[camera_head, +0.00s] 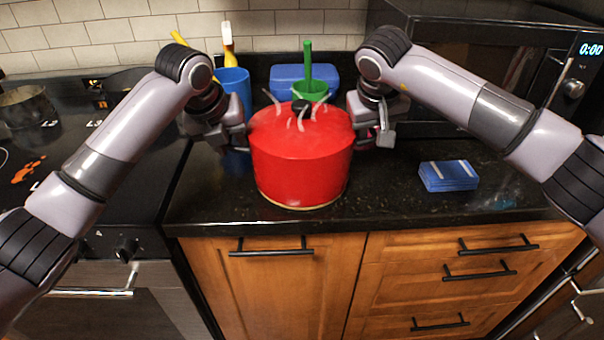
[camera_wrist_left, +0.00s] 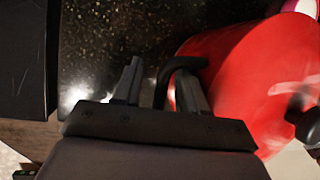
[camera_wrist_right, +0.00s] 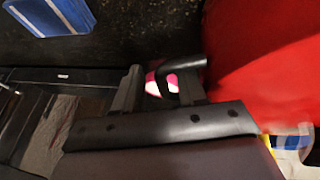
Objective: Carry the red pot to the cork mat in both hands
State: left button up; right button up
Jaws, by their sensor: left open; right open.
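The red pot (camera_head: 300,165) stands upright on the black counter, near its front edge, with a dark knob on top. A thin tan edge (camera_head: 292,207) shows under its front; it looks like the cork mat, mostly hidden by the pot. My left gripper (camera_head: 240,138) is open at the pot's left side; in the left wrist view a dark curved handle (camera_wrist_left: 172,75) lies between its fingers. My right gripper (camera_head: 372,135) is open at the right side; in the right wrist view the other dark handle (camera_wrist_right: 188,68) lies between its fingers.
A blue cup (camera_head: 235,82), a blue container (camera_head: 285,78) and a green utensil (camera_head: 308,70) stand behind the pot. A blue block (camera_head: 448,176) lies on the counter to the right. A stove with a metal pan (camera_head: 25,105) is at left, a microwave (camera_head: 470,70) at back right.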

pick_arm(q)
jog(key=shift+d+r, duration=0.1)
pick_arm(e)
jog(key=shift+a, duration=0.1)
pick_arm(q)
jog(key=v, duration=0.7)
jog(key=shift+s+r, duration=0.2)
jog(key=shift+r, duration=0.1)
pick_arm(e)
jog(key=v, duration=1.2)
